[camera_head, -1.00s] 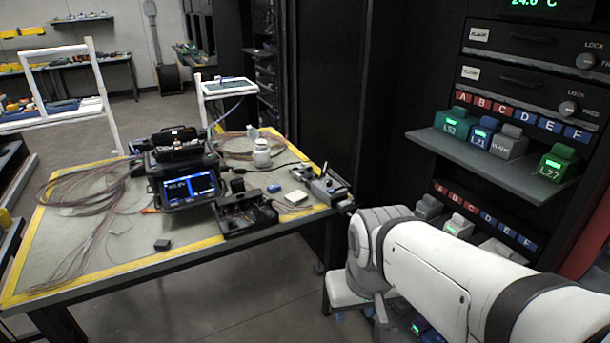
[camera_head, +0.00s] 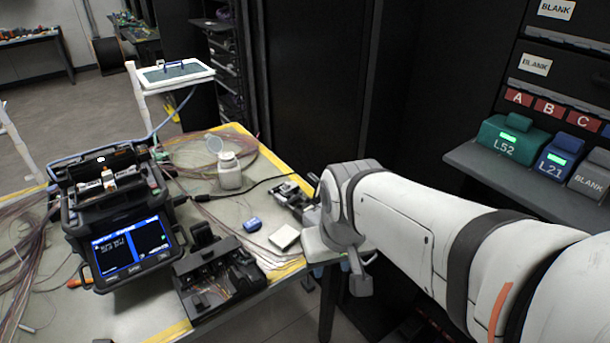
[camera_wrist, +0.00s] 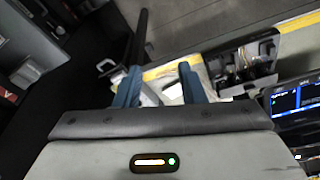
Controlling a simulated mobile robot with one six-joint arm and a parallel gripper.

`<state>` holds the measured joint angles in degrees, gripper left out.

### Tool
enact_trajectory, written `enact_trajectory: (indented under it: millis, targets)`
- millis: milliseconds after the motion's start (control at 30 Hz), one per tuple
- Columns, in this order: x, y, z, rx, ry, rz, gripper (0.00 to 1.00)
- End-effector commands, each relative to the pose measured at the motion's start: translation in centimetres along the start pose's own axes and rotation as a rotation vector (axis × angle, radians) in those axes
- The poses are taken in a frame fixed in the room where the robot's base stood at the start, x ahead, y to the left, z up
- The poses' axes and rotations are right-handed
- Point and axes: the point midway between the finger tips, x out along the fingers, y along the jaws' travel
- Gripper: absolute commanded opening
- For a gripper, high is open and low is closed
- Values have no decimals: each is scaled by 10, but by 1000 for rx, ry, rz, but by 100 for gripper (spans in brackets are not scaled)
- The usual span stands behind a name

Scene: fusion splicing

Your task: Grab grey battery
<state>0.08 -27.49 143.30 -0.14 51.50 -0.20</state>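In the head view, my wrist is left of and below the shelf, away from the grey battery, and the fingers are not clearly seen.
The rack shelf edge (camera_head: 490,182) juts out beside my arm. The workbench with the splicer (camera_head: 120,220), a black tool tray (camera_head: 218,275), a white jar (camera_head: 229,172) and a small blue item (camera_head: 253,224) lies to the left. A dark cabinet stands behind my arm.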

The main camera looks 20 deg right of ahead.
Motion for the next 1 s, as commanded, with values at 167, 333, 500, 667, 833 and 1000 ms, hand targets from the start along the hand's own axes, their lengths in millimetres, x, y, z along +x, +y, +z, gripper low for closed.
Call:
enact_trajectory:
  millis: [167,333,500,667,833,1000]
  targets:
    - [0,0,0,0,0,0,36]
    - [0,0,0,0,0,0,39]
    - [3,4,-11,-19,-14,3,53]
    - [18,29,-46,-94,-57,7,66]
    - [52,62,-93,-205,-115,3,73]
    - [97,100,-129,-314,-166,-16,73]
